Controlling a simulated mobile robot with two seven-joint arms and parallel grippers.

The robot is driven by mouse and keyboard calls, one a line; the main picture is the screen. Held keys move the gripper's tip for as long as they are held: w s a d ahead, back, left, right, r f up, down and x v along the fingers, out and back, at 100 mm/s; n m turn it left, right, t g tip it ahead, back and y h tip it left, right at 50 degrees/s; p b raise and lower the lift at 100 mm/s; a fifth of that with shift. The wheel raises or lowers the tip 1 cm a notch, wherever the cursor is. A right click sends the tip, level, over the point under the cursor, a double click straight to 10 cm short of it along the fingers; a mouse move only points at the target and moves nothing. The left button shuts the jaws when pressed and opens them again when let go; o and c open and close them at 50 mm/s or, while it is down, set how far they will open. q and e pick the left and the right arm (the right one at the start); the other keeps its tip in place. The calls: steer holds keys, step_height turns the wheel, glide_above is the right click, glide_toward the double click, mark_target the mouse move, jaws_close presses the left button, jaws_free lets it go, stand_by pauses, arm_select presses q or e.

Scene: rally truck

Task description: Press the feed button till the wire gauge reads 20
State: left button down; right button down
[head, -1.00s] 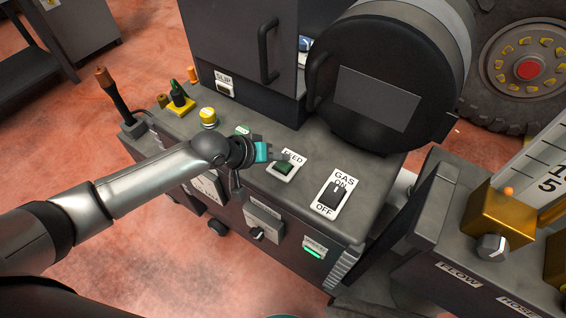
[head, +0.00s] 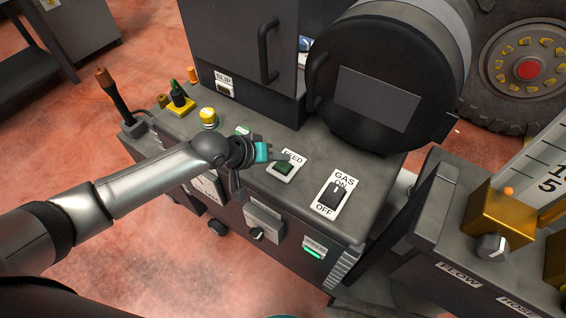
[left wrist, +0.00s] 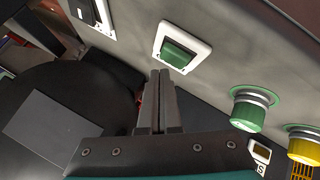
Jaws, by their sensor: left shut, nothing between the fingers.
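The feed button is a green rocker (head: 284,167) on a white plate marked FEED, on the grey machine's top. In the left wrist view the green button (left wrist: 180,54) lies just beyond my fingertips. My left gripper (head: 281,156) is shut and empty, beside the plate's upper left edge, covering part of the label. Its two fingers show side by side in the left wrist view (left wrist: 160,74). I cannot tell whether they touch the plate. No gauge marked as the wire gauge can be made out. My right gripper is not in view.
The GAS switch (head: 333,195) is right of the feed button. A yellow knob (head: 208,117) stands to the left, and a green round knob (left wrist: 249,109) shows in the wrist view. A black drum (head: 375,70) and a cabinet with a handle (head: 267,50) rise behind.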

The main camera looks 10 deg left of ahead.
mark_target(280, 168)
arm_select(q)
steer(key=shift+f, duration=0.1)
stand_by(0.4)
steer(key=shift+f, duration=0.35)
steer(key=shift+f, duration=0.45)
stand_by(0.7)
steer(key=shift+r, duration=0.1)
steer(key=shift+r+p, duration=0.75)
steer(key=shift+p, duration=0.1)
steer(key=shift+r, duration=0.1)
step_height(280, 168, up, 5)
steer(key=p, duration=0.5)
